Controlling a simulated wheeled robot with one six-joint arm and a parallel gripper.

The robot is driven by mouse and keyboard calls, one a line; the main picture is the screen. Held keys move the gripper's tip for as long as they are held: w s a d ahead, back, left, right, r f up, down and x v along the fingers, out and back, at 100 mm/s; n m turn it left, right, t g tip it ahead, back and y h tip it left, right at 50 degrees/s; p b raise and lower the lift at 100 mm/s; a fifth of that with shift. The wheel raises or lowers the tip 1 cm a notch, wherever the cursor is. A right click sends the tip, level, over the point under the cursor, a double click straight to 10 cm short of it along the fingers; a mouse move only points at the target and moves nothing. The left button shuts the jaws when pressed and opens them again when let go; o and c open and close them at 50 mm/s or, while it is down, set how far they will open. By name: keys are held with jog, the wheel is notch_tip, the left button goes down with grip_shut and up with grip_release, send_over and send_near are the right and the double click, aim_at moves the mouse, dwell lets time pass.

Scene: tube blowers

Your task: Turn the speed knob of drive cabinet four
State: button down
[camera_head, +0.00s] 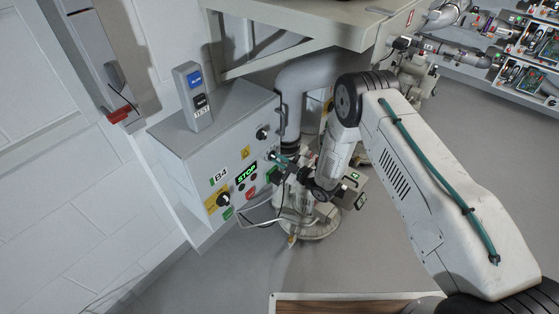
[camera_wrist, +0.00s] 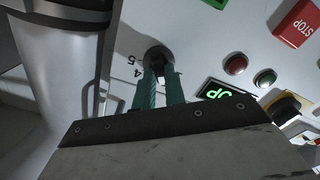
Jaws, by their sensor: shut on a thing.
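Drive cabinet four (camera_head: 195,135) is a grey box labelled B4, with a green lit display (camera_head: 246,172) reading STOP. My gripper (camera_head: 277,157) is at the right part of its front face. In the wrist view, the two teal fingers of my gripper (camera_wrist: 160,76) are closed around a dark round speed knob (camera_wrist: 156,54). Scale marks 4 and 5 are printed beside it. The fingers hide much of the knob, and its pointer cannot be made out. In the head view my gripper hides the knob.
A yellow-backed rotary switch (camera_head: 222,200) is at the cabinet's lower left. A red STOP button (camera_wrist: 295,22), a red lamp (camera_wrist: 235,65) and a green lamp (camera_wrist: 265,77) are near my fingers. A thick grey pipe (camera_head: 295,100) stands close right of the cabinet, with a white bench above.

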jog(key=c, duration=1.5)
grip_release()
jog(key=shift+o, duration=0.2)
jog(key=shift+d, duration=0.1)
jog(key=v, duration=0.7)
jog(key=shift+s+d, duration=0.2)
jog(key=shift+d, duration=0.1)
